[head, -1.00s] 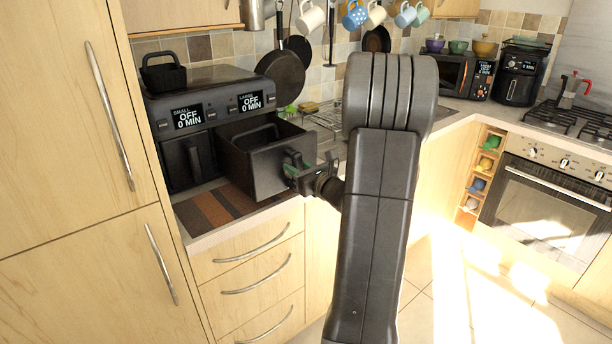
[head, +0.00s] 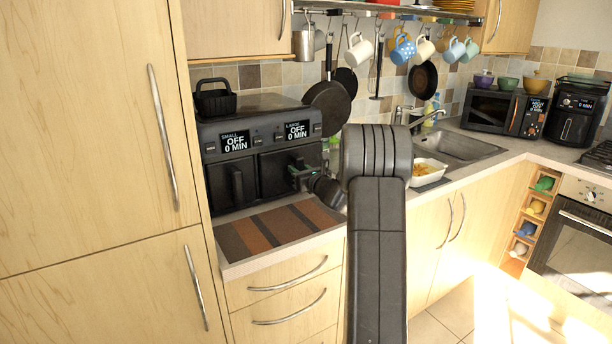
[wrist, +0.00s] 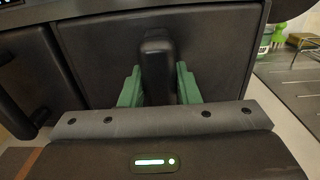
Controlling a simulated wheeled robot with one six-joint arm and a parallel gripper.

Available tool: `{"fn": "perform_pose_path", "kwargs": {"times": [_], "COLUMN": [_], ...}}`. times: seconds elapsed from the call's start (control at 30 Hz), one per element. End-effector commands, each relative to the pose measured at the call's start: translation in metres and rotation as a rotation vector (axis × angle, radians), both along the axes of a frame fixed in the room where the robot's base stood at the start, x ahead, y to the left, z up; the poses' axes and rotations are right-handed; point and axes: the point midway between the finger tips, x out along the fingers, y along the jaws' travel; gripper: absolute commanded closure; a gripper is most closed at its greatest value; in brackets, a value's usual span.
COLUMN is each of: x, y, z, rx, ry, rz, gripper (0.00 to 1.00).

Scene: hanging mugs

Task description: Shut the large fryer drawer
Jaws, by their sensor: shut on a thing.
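The black double fryer (head: 255,130) stands on the counter at the left, with displays marked SMALL and LARGE. The large drawer (head: 275,174) is on its right side, and its front sits in line with the small drawer (head: 232,187), with no gap that I can see. My gripper (head: 302,172) is at the large drawer's front. In the wrist view its green fingers (wrist: 158,88) stand on both sides of the black drawer handle (wrist: 156,65) and are shut on it. The large drawer's front (wrist: 95,55) fills much of that view.
A striped mat (head: 275,228) lies before the fryer. A small black basket (head: 215,102) sits on top. Pans (head: 327,105) and several mugs (head: 403,50) hang behind. A white dish of food (head: 428,170) stands by the sink (head: 462,146).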

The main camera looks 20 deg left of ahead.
Motion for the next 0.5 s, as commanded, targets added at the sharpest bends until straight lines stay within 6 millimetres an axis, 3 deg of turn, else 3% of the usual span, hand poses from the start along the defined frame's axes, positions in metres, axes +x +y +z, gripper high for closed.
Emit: {"fn": "perform_pose_path", "kwargs": {"times": [0.17,0.2,0.3,0.5], "x": [0.0010,0.0009,0.0008,0.0008], "y": [0.0011,0.0010,0.0009,0.0008], "z": [-0.0004,-0.0005,-0.0004,-0.0004], "rx": [-0.001,-0.001,-0.001,-0.001], "ry": [0.001,0.001,0.001,0.001], "rz": [0.000,0.000,0.000,0.000], "gripper": [1.00,0.67,0.49,0.49]}}
